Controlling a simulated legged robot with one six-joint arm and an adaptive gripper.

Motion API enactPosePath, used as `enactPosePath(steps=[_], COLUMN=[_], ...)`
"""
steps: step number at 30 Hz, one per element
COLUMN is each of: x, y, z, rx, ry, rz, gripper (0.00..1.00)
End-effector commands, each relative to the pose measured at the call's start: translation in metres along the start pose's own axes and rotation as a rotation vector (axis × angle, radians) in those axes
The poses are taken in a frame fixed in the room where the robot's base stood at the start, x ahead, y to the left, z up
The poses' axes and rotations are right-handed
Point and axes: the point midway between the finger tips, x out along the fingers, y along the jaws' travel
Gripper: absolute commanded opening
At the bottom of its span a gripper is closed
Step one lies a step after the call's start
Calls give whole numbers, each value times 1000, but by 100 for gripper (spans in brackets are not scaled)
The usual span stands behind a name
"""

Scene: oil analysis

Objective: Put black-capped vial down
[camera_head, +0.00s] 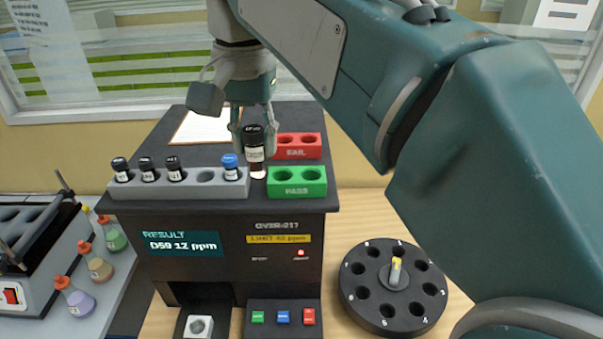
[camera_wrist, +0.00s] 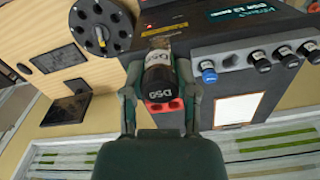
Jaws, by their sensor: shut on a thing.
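My gripper (camera_head: 253,124) is shut on a black-capped vial (camera_head: 254,153), held upright; its cap reads D59 in the wrist view (camera_wrist: 159,84). In the head view the vial shows between the grey rack's blue-capped vial (camera_head: 230,166) and the green PASS block (camera_head: 297,190). Whether its bottom touches the machine top is unclear. The green block's two holes look empty. The red FAIL block (camera_head: 299,154) behind it also has two holes, and part of it shows in the wrist view (camera_wrist: 163,108).
The grey rack (camera_head: 197,188) holds three black-capped vials (camera_head: 148,169), an empty hole and the blue-capped vial. The machine's screen (camera_head: 183,243) reads D59 12 ppm. A round black carousel (camera_head: 365,308) stands at right. Coloured flasks (camera_head: 98,265) and a tray device stand at left.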

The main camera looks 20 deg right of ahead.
Motion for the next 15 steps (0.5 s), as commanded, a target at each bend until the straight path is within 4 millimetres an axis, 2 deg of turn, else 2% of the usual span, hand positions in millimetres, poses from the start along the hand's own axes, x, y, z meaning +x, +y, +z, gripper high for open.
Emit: enactPosePath(steps=[12, 15], x=[40, 60], y=[19, 17], z=[-99, -110], rx=[6, 5], ry=[-11, -11], rz=[-12, -10], gripper=[0, 0])
